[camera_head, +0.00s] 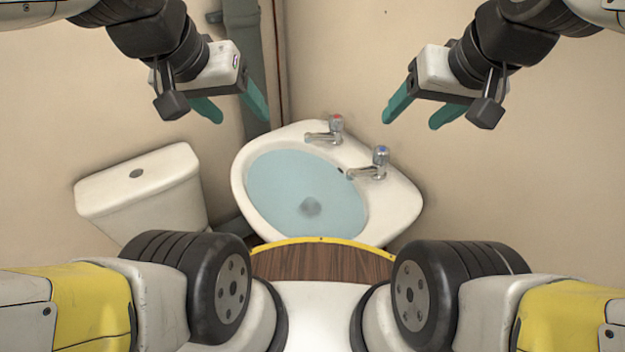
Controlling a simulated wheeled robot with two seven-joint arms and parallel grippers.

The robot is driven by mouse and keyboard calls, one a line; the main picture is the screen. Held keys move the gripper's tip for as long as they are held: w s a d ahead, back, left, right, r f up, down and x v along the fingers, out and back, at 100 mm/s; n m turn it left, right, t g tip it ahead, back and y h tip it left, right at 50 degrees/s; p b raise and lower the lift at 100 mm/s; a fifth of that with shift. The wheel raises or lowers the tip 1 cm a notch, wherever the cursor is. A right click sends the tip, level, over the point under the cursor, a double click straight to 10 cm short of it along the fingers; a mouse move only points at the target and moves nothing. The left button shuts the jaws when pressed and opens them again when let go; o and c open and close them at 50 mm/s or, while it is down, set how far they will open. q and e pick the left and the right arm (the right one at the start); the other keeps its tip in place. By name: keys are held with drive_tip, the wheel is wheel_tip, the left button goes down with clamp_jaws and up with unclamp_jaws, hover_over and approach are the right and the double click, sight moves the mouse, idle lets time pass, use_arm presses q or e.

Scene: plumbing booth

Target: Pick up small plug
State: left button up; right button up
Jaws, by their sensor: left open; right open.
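A white corner sink (403,205) stands in the middle of the view, holding pale blue water (285,185). A dark, blurred round shape (311,206) shows through the water at the bottom of the basin. I cannot tell whether it is the small plug or the drain. No other plug is clearly visible. My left gripper (241,117) is open and empty, above and left of the sink in the picture. My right gripper (411,120) is open and empty, above and right of the sink. Neither gripper touches the sink.
A tap with a red mark (336,125) and one with a blue mark (381,157) stand on the sink's back rim. A white toilet cistern (140,185) is at left. A grey pipe (246,45) runs up the wall behind my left gripper. Beige walls meet behind.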

idle(0.4)
use_arm(q)
drive_tip(key=shift+c, duration=1.4)
drive_tip(key=n+g+y, duration=0.2)
drive_tip(key=n+g, duration=0.4)
drive_tip(key=n, duration=3)
hover_over(310, 199)
drive_tip(key=f, duration=3.6)
drive_tip(key=shift+w, duration=0.2)
drive_tip(key=shift+m, duration=0.4)
wheel_tip(310, 199, down, 9)
drive_tip(key=shift+s+r, duration=0.15)
clamp_jaws()
